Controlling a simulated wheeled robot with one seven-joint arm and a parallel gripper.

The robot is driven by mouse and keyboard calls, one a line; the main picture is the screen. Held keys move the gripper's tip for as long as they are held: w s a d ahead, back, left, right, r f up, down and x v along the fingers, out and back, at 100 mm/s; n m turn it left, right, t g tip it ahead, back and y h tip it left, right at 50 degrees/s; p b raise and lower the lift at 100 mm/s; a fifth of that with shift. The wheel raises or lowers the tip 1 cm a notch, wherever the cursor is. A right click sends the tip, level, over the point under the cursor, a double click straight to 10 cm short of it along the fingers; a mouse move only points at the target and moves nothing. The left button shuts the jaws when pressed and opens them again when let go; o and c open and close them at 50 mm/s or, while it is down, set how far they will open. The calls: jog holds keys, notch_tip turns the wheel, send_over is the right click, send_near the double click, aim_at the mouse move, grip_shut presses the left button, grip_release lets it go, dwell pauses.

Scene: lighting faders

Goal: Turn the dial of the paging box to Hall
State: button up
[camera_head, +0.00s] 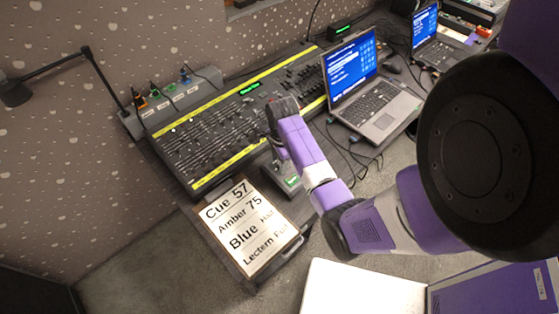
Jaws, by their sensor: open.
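My gripper (281,112) is at the far end of my purple and white arm, over the right part of the lighting console. Its dark fingertips blend into the console, so the gap between them is hard to see. A small dark box with a green patch (291,181) sits in front of the console, just left of my forearm and partly hidden by it. It may be the paging box, but I cannot make out a dial or the word Hall. My gripper is beyond this box, toward the wall.
The fader console (190,140) has yellow strips. A cue sheet (248,228) on a clipboard lies in front. An open laptop (375,112) stands right of my gripper, with cables near it. A desk lamp (85,58) and a grey connector box (178,105) are behind.

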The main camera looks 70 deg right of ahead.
grip_shut()
